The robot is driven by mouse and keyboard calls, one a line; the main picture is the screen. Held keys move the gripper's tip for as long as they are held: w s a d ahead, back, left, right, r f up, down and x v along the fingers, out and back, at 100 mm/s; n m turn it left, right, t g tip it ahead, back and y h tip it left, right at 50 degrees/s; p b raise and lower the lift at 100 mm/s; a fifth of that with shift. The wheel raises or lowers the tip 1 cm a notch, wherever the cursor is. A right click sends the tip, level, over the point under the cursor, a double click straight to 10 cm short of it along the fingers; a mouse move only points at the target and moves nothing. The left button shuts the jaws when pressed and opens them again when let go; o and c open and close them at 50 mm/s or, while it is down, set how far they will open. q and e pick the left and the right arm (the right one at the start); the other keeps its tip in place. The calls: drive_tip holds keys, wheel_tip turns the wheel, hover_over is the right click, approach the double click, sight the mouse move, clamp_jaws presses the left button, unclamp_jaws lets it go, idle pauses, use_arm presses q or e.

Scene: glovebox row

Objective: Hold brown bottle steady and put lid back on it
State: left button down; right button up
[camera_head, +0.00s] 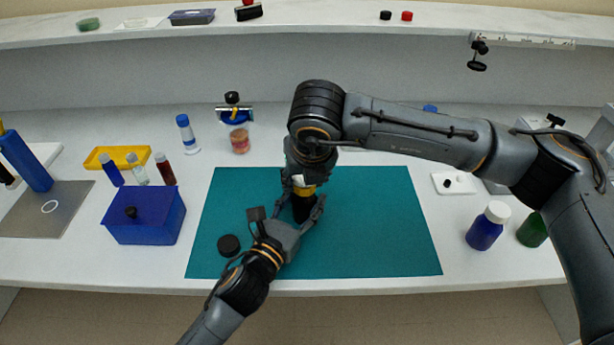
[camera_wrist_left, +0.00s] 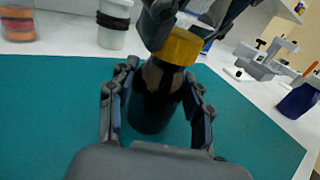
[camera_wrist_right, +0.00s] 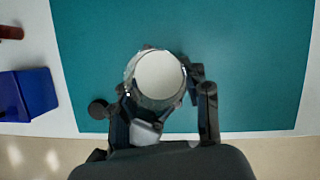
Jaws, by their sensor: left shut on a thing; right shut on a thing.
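The brown bottle (camera_head: 301,209) stands upright on the teal mat (camera_head: 385,235) and looks nearly black. My left gripper (camera_head: 292,212) is shut around its body from the front, with a finger on each side in the left wrist view (camera_wrist_left: 152,105). My right gripper (camera_head: 304,183) reaches down from above and is shut on a yellow-sided lid (camera_wrist_left: 178,46) with a pale top (camera_wrist_right: 160,75). The lid is at the bottle's mouth. Whether it is seated or just above the rim cannot be told, as the fingers hide part of the joint.
A black round cap (camera_head: 229,245) lies on the mat left of my left gripper. A blue box (camera_head: 145,216) stands left of the mat. A blue bottle with a white cap (camera_head: 487,227) and a green one (camera_head: 533,230) stand to the right. The mat's right half is clear.

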drive_tip(key=m+h, duration=0.1)
drive_tip(key=m, duration=0.1)
drive_tip(key=m+h, duration=0.1)
drive_tip(key=m, duration=0.2)
drive_tip(key=a+m, duration=0.1)
drive_tip(key=m, duration=0.1)
drive_tip(key=shift+m+g+h, duration=0.3)
drive_tip(key=shift+h, duration=0.1)
drive_tip(key=m+h, duration=0.1)
drive_tip(key=m, duration=0.1)
drive_tip(key=m+g, duration=0.1)
drive_tip(key=m, duration=0.2)
drive_tip(key=shift+w+h, duration=0.2)
drive_tip(key=shift+h, duration=0.2)
drive_tip(key=m+g, duration=0.1)
drive_tip(key=m, duration=0.2)
drive_tip(key=m+g, duration=0.1)
drive_tip(key=m, duration=0.2)
drive_tip(key=shift+w+h, duration=0.2)
drive_tip(key=shift+h, duration=0.2)
drive_tip(key=m+g, duration=0.2)
drive_tip(key=m, duration=0.3)
drive_tip(key=shift+w, duration=0.1)
drive_tip(key=o, duration=1)
drive_tip(key=shift+r, duration=2.25)
